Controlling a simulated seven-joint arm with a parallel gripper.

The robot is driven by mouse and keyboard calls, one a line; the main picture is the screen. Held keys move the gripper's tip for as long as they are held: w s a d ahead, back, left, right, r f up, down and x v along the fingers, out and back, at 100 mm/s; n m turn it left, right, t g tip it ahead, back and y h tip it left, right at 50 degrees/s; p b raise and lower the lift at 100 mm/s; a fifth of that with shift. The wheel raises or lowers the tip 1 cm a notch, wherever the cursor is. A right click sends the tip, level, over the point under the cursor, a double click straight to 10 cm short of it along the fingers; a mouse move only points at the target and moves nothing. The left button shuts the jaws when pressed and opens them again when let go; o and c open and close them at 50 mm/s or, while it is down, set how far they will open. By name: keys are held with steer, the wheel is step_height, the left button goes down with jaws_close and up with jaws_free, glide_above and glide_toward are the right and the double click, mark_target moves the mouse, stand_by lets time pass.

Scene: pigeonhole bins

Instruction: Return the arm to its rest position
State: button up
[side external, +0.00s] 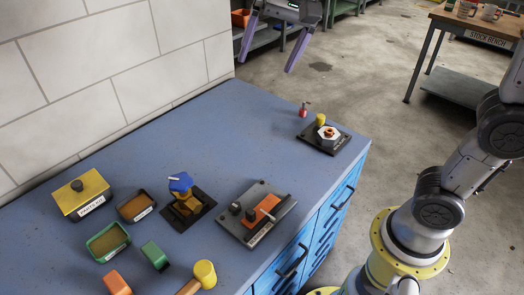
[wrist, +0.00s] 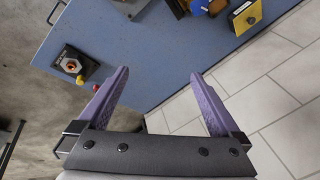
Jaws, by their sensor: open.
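My gripper (side external: 272,45) is at the top of the side external view, raised above the far end of the blue bench (side external: 250,125). Its two purple fingers are spread apart with nothing between them. In the wrist view my gripper (wrist: 160,90) also shows open and empty, with the bench (wrist: 150,50) below. The upper part of my gripper is cut off by the top edge of the side external view.
A black-based fixture (side external: 322,140) with a white nut-like piece, a yellow knob (side external: 320,119) and a red item (side external: 304,110) stand at the far right. A clamp plate (side external: 255,215), blue-topped valve (side external: 181,185), yellow box (side external: 80,194) and small bins (side external: 108,242) crowd the near end. The bench middle is clear.

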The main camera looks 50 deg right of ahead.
steer(key=s+d+f+n, duration=0.2)
steer(key=s+f+n, duration=0.1)
steer(key=s, duration=0.3)
steer(key=s+d+f+n+t, duration=0.1)
steer(key=s+d+f+n, duration=0.1)
steer(key=s, duration=0.5)
steer(key=s+d+f+n, duration=0.1)
steer(key=s+f+n, duration=0.3)
steer(key=s+f, duration=0.2)
steer(key=shift+s+d+h, duration=0.3)
steer(key=shift+s+d, duration=0.1)
steer(key=shift+s, duration=0.05)
